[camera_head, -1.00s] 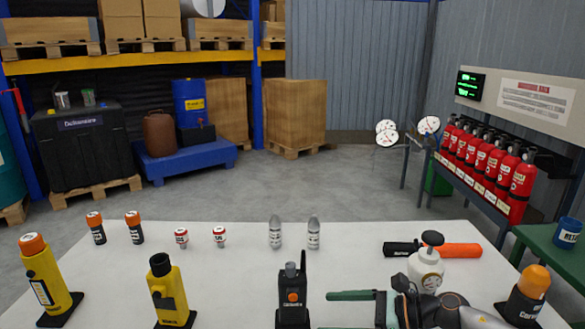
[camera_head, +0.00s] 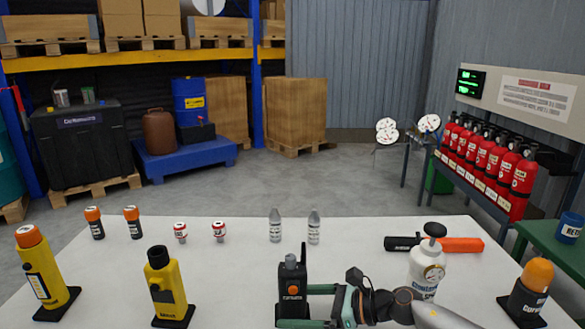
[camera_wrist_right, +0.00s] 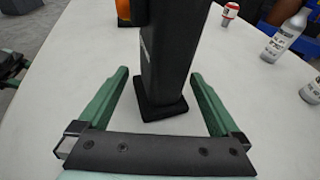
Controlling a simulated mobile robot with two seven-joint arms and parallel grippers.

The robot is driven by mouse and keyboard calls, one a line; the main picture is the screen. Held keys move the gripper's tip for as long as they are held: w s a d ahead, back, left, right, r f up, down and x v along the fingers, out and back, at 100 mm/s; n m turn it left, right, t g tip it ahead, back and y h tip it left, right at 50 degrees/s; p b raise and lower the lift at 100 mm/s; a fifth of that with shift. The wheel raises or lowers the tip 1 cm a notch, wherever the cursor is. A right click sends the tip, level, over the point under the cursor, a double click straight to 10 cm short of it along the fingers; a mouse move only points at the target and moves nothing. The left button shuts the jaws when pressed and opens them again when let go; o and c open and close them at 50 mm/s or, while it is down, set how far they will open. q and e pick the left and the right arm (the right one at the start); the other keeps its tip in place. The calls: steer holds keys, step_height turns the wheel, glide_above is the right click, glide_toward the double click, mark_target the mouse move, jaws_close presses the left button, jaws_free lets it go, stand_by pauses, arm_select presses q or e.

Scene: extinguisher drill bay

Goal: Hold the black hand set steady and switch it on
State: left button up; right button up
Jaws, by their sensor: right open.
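The black hand set (camera_head: 292,287) stands upright on the white table at the front middle in the head view. It has an orange button on its front and a short antenna on top. My right gripper (camera_head: 307,305) has come in from the right, with its green fingers on the near and far sides of the hand set. In the right wrist view the open fingers (camera_wrist_right: 160,85) lie on either side of the hand set's lower body (camera_wrist_right: 165,60), with gaps on both sides.
A white bottle with a black top (camera_head: 426,270) stands close behind my right arm. An orange and black torch (camera_head: 440,244) lies behind it. Yellow devices (camera_head: 167,290) stand to the left. Small bottles (camera_head: 275,228) stand farther back. The table middle (camera_head: 230,270) is clear.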

jaws_close()
arm_select(q)
jaws_close()
stand_by(1.0)
steer(key=shift+w, duration=0.1)
stand_by(1.3)
